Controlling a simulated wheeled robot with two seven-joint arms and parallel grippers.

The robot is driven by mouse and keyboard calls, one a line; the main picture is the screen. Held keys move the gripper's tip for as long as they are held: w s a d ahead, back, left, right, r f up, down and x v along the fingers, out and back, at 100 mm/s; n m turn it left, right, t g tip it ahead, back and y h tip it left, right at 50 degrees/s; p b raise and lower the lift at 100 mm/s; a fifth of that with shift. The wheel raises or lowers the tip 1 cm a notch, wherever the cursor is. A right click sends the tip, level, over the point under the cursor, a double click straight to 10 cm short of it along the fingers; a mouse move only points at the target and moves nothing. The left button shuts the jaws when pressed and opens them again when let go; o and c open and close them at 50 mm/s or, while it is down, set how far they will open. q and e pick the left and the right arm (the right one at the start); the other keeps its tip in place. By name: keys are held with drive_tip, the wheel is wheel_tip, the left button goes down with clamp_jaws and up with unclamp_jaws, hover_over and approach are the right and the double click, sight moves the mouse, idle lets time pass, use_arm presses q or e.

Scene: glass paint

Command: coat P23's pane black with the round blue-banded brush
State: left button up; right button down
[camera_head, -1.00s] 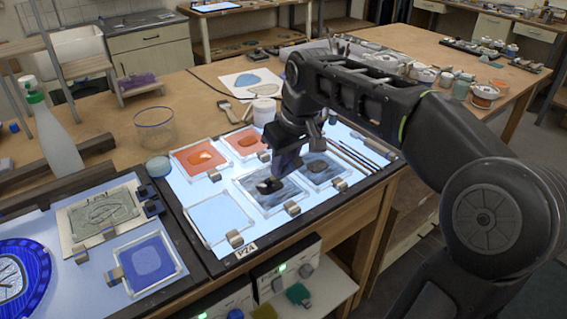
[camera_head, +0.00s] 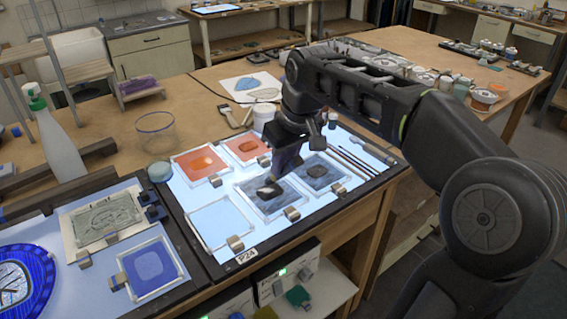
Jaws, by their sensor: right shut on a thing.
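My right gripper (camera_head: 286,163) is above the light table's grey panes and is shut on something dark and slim. I take it for the brush, but its band and bristles cannot be made out. Just below it lies a grey framed pane (camera_head: 271,198) with a dark patch in its middle. A second grey pane (camera_head: 319,173) with a dark patch lies to its right. A pale, unpainted pane (camera_head: 222,222) is at the near left. A tag (camera_head: 247,256) on the table's front edge seems to read P24; I cannot read P23 anywhere. My left gripper is not in view.
Two orange panes (camera_head: 201,163) lie behind the grey ones. Long brushes (camera_head: 350,160) lie at the right of the light table. A glass bowl (camera_head: 156,131), a white jar (camera_head: 263,116) and a spray bottle (camera_head: 54,135) stand around it. Small metal clamps (camera_head: 235,243) edge the panes.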

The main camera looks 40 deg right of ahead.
idle(0.3)
wheel_tip(320, 180, up, 4)
drive_tip(key=p, duration=0.3)
idle(0.7)
